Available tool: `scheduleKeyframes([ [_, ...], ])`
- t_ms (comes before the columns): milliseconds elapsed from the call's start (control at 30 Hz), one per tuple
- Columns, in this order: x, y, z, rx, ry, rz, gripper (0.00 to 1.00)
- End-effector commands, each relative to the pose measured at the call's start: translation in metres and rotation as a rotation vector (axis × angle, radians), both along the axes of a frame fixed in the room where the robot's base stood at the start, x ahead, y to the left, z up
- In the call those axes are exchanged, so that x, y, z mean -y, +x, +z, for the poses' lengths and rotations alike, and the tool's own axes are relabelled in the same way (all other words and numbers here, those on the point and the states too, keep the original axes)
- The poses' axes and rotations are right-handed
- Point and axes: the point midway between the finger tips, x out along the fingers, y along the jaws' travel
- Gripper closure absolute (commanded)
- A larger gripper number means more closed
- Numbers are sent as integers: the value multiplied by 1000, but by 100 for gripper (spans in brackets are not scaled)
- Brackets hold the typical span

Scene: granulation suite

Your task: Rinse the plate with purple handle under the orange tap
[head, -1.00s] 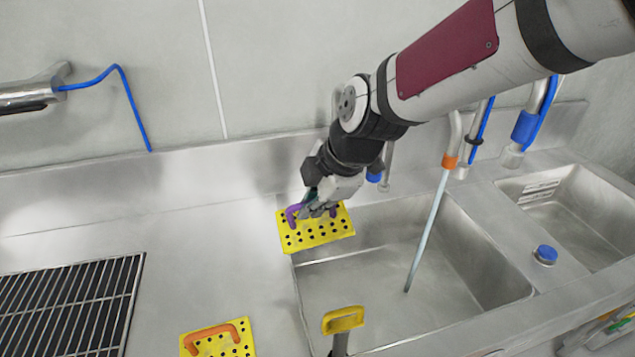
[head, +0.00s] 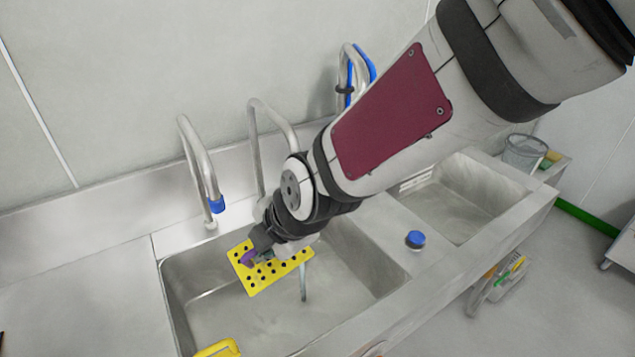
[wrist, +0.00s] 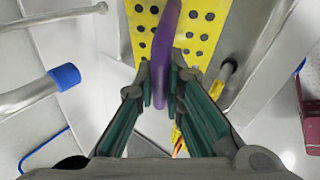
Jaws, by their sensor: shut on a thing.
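The yellow perforated plate (head: 262,283) hangs over the large sink (head: 345,300). My gripper (head: 262,253) is shut on its purple handle (head: 248,257). In the wrist view the purple handle (wrist: 165,50) lies between the two fingers (wrist: 160,88), with the yellow plate (wrist: 145,28) beyond. A bent metal tap pipe (head: 268,108) rises behind my arm; its outlet and any orange collar are hidden. A thin water stream (head: 303,285) shows just below the plate's right side. I cannot tell whether the water touches the plate.
A blue-collared tap (head: 216,204) stands to the left of the plate. A yellow handle (head: 218,348) sticks up at the sink's near left edge. A blue knob (head: 415,240) sits on the ledge before a second sink (head: 465,195). Clear counter (head: 75,290) lies left.

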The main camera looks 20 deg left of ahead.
Motion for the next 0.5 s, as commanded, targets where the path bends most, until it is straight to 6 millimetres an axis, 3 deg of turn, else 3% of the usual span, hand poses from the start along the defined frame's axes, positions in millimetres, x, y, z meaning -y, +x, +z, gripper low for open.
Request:
scheduleKeyframes([
  [500, -12, 45, -9, 1, 1, 1, 100],
])
